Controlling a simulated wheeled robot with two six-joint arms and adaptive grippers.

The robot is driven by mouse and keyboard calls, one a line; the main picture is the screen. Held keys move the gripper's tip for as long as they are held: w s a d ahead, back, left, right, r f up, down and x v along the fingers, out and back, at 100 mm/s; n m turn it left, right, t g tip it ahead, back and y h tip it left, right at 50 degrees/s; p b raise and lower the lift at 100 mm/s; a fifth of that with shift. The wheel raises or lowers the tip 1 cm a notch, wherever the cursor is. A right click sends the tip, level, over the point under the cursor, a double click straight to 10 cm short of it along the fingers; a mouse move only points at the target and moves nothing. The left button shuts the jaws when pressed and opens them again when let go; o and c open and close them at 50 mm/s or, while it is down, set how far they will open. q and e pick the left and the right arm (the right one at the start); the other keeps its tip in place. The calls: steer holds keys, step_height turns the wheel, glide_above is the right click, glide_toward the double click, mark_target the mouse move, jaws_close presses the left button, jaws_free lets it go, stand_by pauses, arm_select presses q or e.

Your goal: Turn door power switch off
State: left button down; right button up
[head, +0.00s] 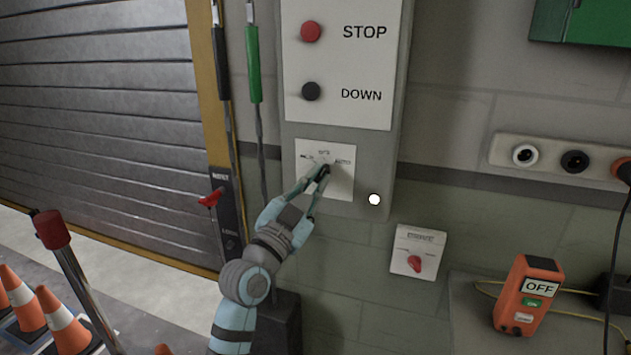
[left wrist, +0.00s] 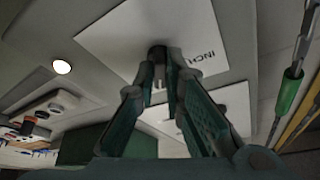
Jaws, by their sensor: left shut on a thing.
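A grey door control box (head: 393,100) on the wall has a white lower plate (head: 342,190) with a dark switch knob (head: 325,167) and small labels around it. My left gripper (head: 318,178) reaches up to this plate from below. In the left wrist view its fingers (left wrist: 162,78) are shut on the dark knob (left wrist: 158,51), and the lettering "INCH" shows beside it. The fingers hide part of the knob, so I cannot read its setting. My right gripper is in neither view.
A red button (head: 311,31) and a black button (head: 311,91) sit above. Traffic cones (head: 62,320) stand at lower left, by the roller door (head: 100,110).

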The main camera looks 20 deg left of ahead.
arm_select(q)
steer(key=n+y+p, duration=0.1)
steer(key=n, duration=0.2)
steer(key=shift+d+n+t+y+p, duration=0.1)
steer(key=shift+n+t+y+p, duration=0.2)
steer(key=shift+n+y, duration=0.1)
steer(key=n+y+p, duration=0.1)
steer(key=n+p, duration=0.1)
steer(key=n, duration=0.1)
steer(key=shift+n+t+y, duration=0.3)
steer(key=shift+y, duration=0.1)
steer(key=shift+d+f+n+p, duration=0.1)
steer(key=shift+n+p, duration=0.35)
steer(key=shift+n, duration=0.05)
steer(key=c, duration=1.7)
jaws_free()
